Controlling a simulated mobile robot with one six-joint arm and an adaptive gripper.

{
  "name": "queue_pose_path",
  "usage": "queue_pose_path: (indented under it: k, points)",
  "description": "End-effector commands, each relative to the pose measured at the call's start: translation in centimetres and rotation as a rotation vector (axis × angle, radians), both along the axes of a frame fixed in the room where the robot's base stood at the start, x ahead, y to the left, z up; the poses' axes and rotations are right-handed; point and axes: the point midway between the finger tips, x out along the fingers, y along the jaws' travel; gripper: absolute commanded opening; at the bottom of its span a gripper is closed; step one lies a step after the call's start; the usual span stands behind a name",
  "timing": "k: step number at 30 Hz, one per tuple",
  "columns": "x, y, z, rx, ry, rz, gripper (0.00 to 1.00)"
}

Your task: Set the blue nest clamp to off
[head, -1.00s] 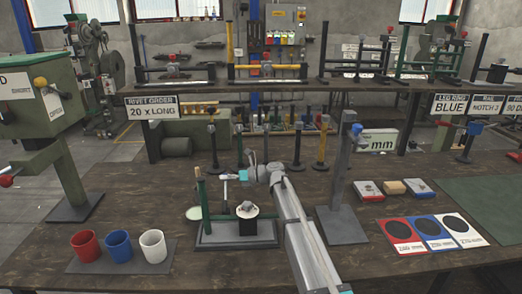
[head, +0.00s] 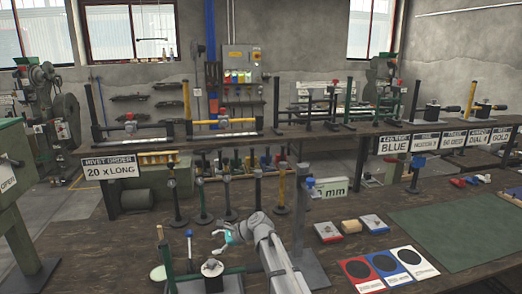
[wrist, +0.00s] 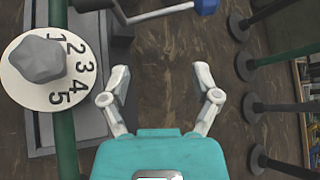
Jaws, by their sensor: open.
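A press fixture (head: 178,276) with a green post and green bar stands at the bottom of the head view, partly cut off. A thin lever with a blue knob (head: 188,234) rises on it; the wrist view shows a blue-ended grey lever (wrist: 205,6) at the top edge. I cannot tell its setting. A white dial (wrist: 22,92), numbered 1 to 5 with a grey knob, sits at the left of the wrist view. My gripper (wrist: 160,97) is open and empty, right of the dial and below the lever in that view. It also shows in the head view (head: 221,243).
A grey post (head: 300,215) with a blue top stands right of my arm. Black and yellow posts line the bench behind. Small boxes (head: 327,232), coloured cards (head: 362,273) and a green mat (head: 455,228) lie to the right.

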Motion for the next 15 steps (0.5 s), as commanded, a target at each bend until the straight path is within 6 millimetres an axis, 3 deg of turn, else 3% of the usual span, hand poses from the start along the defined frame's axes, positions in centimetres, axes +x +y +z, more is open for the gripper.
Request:
queue_pose_path:
  k: [1,15]
  points:
    - [-0.9,-1.2,0.8,-0.038,-0.064,0.020,0.80]
    - [-5.6,-11.3,1.4,-0.459,-0.556,0.320,0.80]
